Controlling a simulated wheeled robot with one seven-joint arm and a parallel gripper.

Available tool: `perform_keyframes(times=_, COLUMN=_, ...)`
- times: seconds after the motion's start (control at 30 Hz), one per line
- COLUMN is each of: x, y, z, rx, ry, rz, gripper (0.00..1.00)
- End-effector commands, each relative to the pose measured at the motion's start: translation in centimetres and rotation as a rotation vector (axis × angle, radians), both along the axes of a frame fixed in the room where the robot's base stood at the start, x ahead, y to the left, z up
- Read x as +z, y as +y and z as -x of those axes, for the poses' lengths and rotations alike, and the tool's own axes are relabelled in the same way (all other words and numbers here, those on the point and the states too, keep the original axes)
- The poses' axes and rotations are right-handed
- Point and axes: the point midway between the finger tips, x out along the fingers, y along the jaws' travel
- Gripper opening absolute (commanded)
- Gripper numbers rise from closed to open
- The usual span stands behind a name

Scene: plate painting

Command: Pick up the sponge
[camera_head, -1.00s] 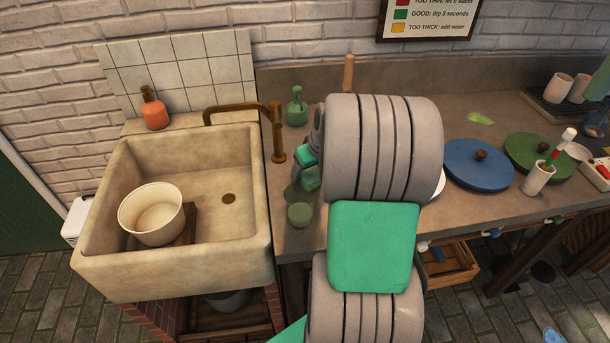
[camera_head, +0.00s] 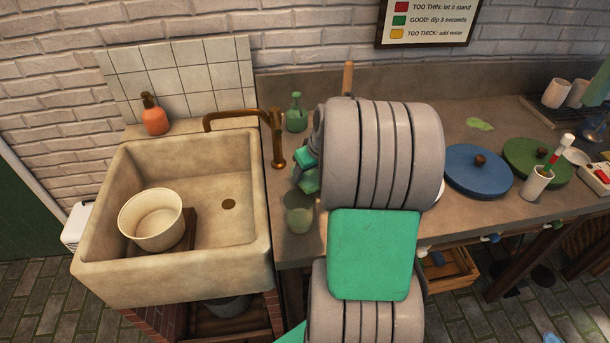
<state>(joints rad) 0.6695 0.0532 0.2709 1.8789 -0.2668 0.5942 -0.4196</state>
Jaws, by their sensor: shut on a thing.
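My gripper (camera_head: 305,182) is over the counter just right of the sink, small in view and partly hidden behind the large grey links of my arm. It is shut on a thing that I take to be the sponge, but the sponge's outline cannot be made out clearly. A pale green rounded object (camera_head: 299,215) shows just below the gripper on the picture; I cannot tell what it is or whether the gripper touches it.
The sink (camera_head: 118,262) at left holds a cream bowl (camera_head: 150,220); a brass faucet (camera_head: 277,140) stands close left of my gripper. A green bottle (camera_head: 296,113) is behind. Blue lid (camera_head: 465,172), green lid (camera_head: 525,155) and brush cup (camera_head: 535,184) are at right.

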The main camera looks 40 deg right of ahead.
Motion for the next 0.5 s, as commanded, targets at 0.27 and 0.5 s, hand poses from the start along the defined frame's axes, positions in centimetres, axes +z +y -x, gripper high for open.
perform_keyframes(times=0.27, x=6.5, y=-0.1, z=-0.1, rx=-0.001, ry=-0.006, rz=0.004, gripper=0.15)
perform_keyframes(times=0.5, x=12.6, y=-0.1, z=0.0, rx=0.0, ry=-0.003, rz=0.003, gripper=0.15)
